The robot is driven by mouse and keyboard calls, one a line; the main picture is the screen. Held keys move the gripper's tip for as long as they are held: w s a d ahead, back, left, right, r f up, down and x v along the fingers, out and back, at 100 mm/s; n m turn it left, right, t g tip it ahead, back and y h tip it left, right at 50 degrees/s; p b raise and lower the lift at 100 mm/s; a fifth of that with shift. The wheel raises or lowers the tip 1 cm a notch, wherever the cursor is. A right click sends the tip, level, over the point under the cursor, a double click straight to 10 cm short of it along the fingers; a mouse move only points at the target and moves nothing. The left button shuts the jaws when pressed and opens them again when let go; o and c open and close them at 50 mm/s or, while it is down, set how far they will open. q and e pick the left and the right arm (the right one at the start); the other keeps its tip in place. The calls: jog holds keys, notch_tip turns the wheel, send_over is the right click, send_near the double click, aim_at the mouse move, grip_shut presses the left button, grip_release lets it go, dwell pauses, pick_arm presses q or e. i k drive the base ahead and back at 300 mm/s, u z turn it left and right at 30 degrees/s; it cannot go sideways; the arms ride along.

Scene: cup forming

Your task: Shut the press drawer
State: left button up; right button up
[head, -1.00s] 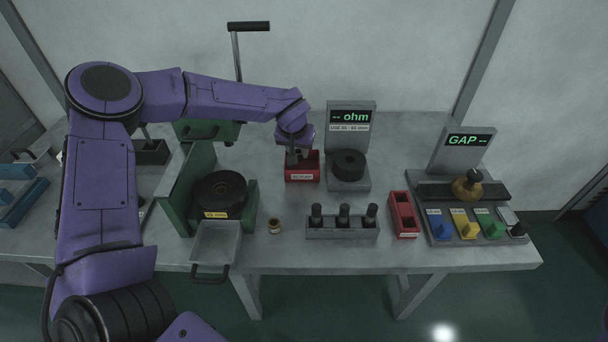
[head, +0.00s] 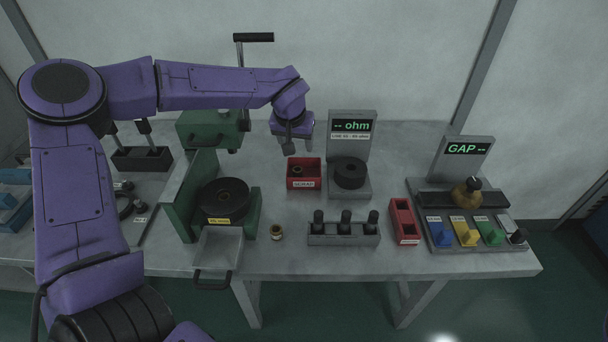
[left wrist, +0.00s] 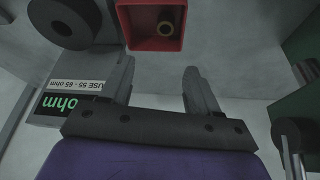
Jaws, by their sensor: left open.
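The press drawer (head: 219,247) is a grey tray with a dark handle (head: 212,281), pulled out from the front of the green press (head: 188,196) on the left of the bench. It looks empty. Behind it, a black round die (head: 223,198) with a yellow label sits in the press. My left gripper (head: 294,148) hangs behind the red scrap bin (head: 303,173), well away from the drawer. In the left wrist view its two fingers (left wrist: 158,88) are apart with nothing between them. My right gripper is not in view.
The scrap bin holds a small brass ring (head: 297,171). Another brass cup (head: 277,232) stands right of the drawer. A rack with black pegs (head: 343,239), a red tray (head: 404,221), the ohm meter (head: 350,150) and the gap station (head: 468,200) are further right.

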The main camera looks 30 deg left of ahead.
aim_at(219, 251)
jog(key=k, duration=1.5)
